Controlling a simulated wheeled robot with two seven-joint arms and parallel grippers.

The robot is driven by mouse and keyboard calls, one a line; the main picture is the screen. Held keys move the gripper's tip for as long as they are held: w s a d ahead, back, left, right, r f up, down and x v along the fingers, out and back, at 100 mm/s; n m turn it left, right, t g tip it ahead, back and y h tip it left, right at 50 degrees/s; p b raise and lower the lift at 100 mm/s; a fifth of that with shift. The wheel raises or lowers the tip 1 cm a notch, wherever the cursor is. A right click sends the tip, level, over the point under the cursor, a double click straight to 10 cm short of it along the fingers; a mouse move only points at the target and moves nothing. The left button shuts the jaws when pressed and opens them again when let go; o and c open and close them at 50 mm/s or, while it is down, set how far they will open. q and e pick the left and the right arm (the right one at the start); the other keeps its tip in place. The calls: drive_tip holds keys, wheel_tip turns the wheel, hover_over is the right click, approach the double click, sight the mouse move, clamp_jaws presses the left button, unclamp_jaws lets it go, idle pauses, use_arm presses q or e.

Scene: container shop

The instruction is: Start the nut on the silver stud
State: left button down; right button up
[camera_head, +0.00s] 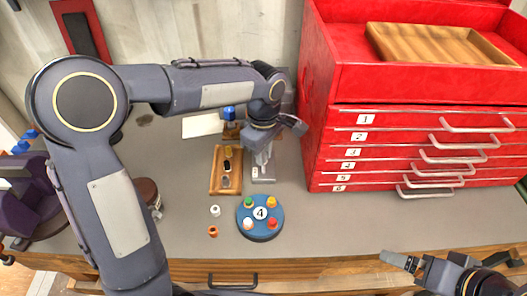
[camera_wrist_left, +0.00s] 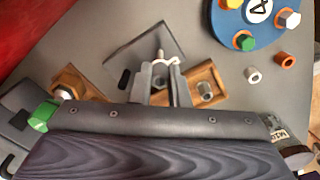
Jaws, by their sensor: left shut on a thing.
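My left gripper (camera_head: 264,158) points down over a grey plate (camera_head: 262,180) on the bench. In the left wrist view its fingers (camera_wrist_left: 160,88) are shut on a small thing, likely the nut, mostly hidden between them. A thin silver stud (camera_wrist_left: 160,54) shows just beyond the fingertips, above the grey plate (camera_wrist_left: 140,52). A pale curved piece lies beside the stud; I cannot tell whether the nut touches the stud. My right gripper (camera_head: 399,261) is at the lower right, away from the work; its jaw gap is unclear.
A wooden tray (camera_head: 215,183) with small parts lies left of the plate. A blue disc (camera_head: 262,234) marked 4 carries several coloured pegs. A white ring (camera_head: 215,211) and a copper ring (camera_head: 213,231) lie loose nearby. A red drawer cabinet (camera_head: 322,150) stands close on the right.

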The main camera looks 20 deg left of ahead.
use_arm(q)
drive_tip(key=shift+f+b, duration=0.6)
drive_tip(key=shift+f, duration=0.25)
